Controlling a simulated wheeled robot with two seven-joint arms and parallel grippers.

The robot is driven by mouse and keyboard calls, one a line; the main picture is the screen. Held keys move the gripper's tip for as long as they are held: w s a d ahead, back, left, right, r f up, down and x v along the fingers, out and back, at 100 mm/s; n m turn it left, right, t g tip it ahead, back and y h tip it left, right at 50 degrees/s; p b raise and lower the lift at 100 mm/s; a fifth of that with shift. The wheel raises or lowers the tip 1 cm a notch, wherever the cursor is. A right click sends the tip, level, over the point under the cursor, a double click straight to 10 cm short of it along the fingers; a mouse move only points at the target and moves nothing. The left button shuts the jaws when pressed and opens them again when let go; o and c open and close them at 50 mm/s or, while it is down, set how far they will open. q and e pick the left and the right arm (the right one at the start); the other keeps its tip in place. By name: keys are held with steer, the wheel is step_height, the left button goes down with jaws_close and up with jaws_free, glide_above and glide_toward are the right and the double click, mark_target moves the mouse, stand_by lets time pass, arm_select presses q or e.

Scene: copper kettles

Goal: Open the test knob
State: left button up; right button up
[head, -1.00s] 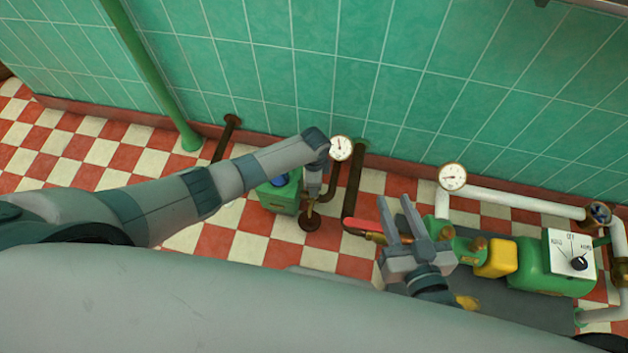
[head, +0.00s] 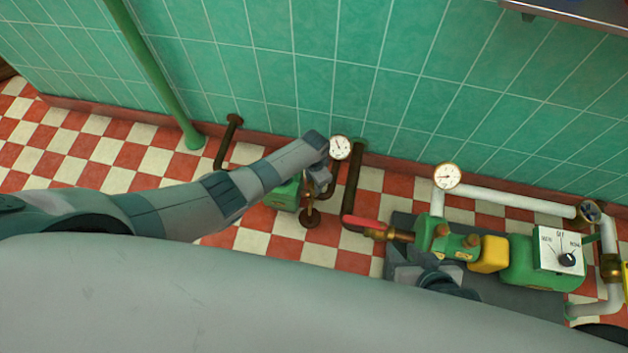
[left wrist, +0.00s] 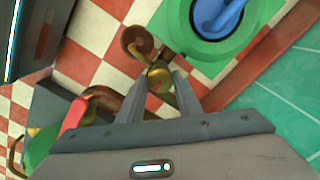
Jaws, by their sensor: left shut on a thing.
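In the left wrist view, a small brass knob (left wrist: 160,80), which looks like the test knob, sits between the two fingertips of my left gripper (left wrist: 161,88). The fingers are shut on it. A brass stem leads from it toward a round brown flange (left wrist: 139,43). In the head view, my left gripper (head: 318,180) is beside the green box (head: 287,193), below the left gauge (head: 340,147), and the knob is mostly hidden there. My right gripper (head: 425,278) is low in the head view, partly hidden by my body; its fingers are unclear.
A red lever (head: 364,223) is on a pipe to the right. A green pump (head: 540,262) with a dial panel (head: 559,252) stands further right. Brown pipes (head: 354,185) rise near the wall.

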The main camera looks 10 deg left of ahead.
steer(key=shift+d, duration=0.1)
stand_by(0.3)
arm_select(q)
steer(key=o, duration=1)
steer(key=shift+o, duration=0.2)
steer(key=shift+r+p, duration=0.35)
steer(key=shift+r, duration=0.2)
step_height(320, 180, up, 16)
steer(key=p, duration=0.5)
arm_select(e)
steer(key=s+d+f+g+h, duration=0.2)
steer(key=s+d+f+g, duration=0.1)
steer(key=d, duration=0.3)
steer(key=shift+s+f+g, duration=0.25)
steer(key=shift+f+g, duration=0.15)
